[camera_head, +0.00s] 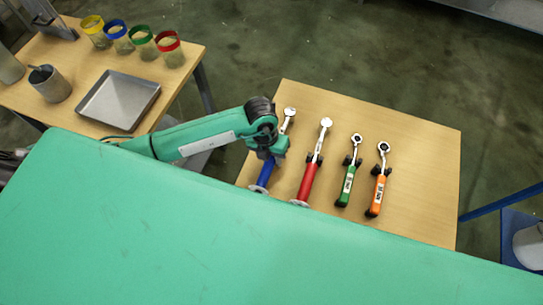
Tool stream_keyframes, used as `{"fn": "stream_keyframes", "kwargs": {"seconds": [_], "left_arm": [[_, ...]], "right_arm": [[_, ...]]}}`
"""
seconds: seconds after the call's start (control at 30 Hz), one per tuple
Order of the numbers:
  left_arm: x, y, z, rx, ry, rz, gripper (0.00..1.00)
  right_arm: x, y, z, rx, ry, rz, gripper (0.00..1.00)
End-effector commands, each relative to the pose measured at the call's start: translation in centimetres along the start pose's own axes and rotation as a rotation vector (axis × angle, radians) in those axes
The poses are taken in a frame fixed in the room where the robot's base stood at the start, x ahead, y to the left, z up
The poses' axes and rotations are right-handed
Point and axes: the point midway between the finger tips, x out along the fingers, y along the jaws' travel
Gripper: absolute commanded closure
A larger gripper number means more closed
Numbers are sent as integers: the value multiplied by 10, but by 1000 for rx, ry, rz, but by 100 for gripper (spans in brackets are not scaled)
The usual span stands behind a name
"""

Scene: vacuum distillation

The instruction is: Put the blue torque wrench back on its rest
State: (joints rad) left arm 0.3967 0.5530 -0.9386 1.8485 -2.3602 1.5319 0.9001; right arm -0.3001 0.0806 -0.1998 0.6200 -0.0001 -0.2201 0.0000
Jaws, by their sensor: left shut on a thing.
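The blue torque wrench (265,174) is at the left end of a row of wrenches on the right-hand wooden table. Its silver head (290,113) points to the back and its blue handle points to the front. My left gripper (273,157) comes in from the left and is shut on the wrench around its middle. The gripper and wrist hide that part of the wrench and whatever rest is under it. I cannot tell whether the wrench touches a rest or hangs just above it. My right gripper is out of view.
Red (308,181), green (346,186) and orange (377,194) wrenches lie to the right on black rests. The wooden table (425,160) is bare at right. A left table holds a metal tray (119,98), a grey cup (49,84) and several colour-rimmed jars (170,49).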

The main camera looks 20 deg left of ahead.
Motion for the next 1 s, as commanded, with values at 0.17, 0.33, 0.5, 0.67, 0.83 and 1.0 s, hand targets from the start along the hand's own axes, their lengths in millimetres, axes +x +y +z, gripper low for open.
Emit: {"fn": "stream_keyframes", "kwargs": {"seconds": [0.17,0.33,0.5,0.67,0.83,1.0], "left_arm": [[0,0,0,0,1,0,100],[1,0,0,0,2,0,55],[1,0,0,0,2,0,47],[2,1,-1,-1,4,2,47],[-13,1,0,0,1,2,47],[-48,1,1,1,-4,0,47]], "right_arm": [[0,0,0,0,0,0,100],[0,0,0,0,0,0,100],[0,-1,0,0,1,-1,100],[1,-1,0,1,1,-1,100],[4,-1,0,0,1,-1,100],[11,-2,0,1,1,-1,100]]}}
